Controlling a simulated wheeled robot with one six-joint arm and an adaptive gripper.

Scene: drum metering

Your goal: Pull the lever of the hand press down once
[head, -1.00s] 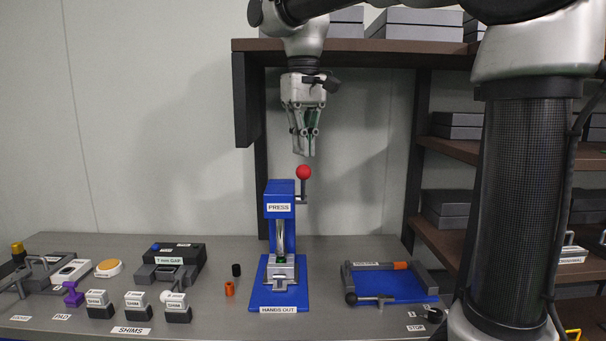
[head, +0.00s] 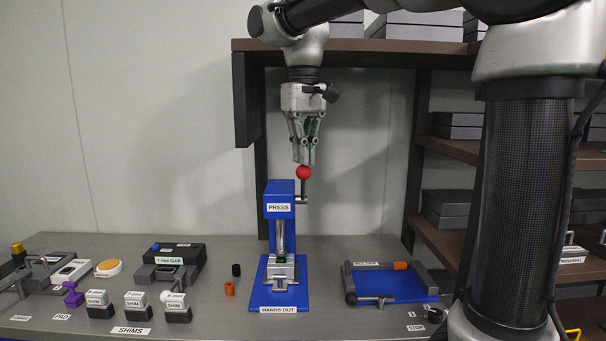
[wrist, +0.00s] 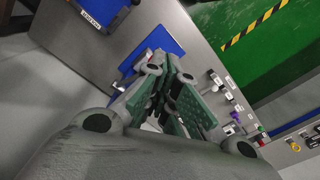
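The blue hand press (head: 279,240), labelled PRESS, stands upright on its blue base plate on the bench. Its lever ends in a red ball (head: 303,173) at the upper right of the press, on a dark upright rod. My gripper (head: 304,162) points down directly above the ball, its fingertips at or just over the ball's top; I cannot tell whether they touch. Its fingers look shut, with nothing seen between them. In the wrist view, the fingers (wrist: 168,75) converge, and a bit of red shows beside their tips. The press there is mostly hidden.
A blue tray-like fixture (head: 392,288) lies right of the press. Small orange (head: 229,289) and black cylinders stand to its left, then several shims (head: 137,306) and a gap block (head: 170,262). A brown shelf (head: 370,46) runs behind my arm.

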